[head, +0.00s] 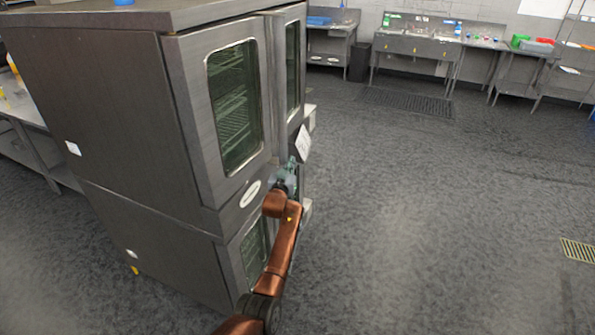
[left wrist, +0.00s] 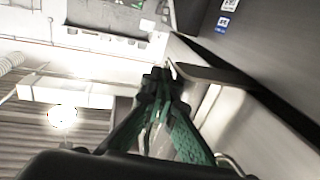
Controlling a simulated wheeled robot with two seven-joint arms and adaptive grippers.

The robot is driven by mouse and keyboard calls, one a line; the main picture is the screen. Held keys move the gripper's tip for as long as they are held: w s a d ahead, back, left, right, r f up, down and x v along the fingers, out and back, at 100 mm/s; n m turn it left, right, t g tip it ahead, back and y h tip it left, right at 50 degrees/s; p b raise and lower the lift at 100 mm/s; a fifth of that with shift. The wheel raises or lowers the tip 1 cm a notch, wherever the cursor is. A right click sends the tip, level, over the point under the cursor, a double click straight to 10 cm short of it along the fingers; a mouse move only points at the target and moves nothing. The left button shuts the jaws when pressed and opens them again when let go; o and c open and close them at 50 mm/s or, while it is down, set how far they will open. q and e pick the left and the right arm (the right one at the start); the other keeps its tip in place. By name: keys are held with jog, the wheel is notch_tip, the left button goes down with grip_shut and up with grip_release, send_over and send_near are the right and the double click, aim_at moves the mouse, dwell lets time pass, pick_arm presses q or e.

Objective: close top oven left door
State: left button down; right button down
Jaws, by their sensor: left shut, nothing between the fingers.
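The double-stacked steel oven (head: 120,110) stands at the left in the head view. Its top left door (head: 235,170) has a tall glass window (head: 233,105) with racks behind it. The door looks nearly flush with the oven front; I cannot tell whether a small gap is left. My left gripper (head: 288,170) is shut and empty, in front of the lower part of the upper doors, right of the left door's window. In the left wrist view, its green fingers (left wrist: 157,75) meet at the tips, beside a grey bar-like part (left wrist: 212,75). My right gripper is not in view.
The top right door (head: 292,65) is seen at a steep angle, with a white panel (head: 303,143) near its lower edge. Below is the bottom oven's door window (head: 255,255). Open floor (head: 420,210) lies to the right. Sinks and tables (head: 430,45) line the back wall.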

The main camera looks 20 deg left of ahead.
pick_arm(q)
jog(key=shift+w+a+b, duration=0.2)
jog(key=shift+w+a, duration=0.05)
jog(key=shift+a, duration=0.25)
jog(key=shift+w+a+b, duration=0.15)
jog(key=shift+w+a, duration=0.05)
jog(key=shift+a, duration=0.25)
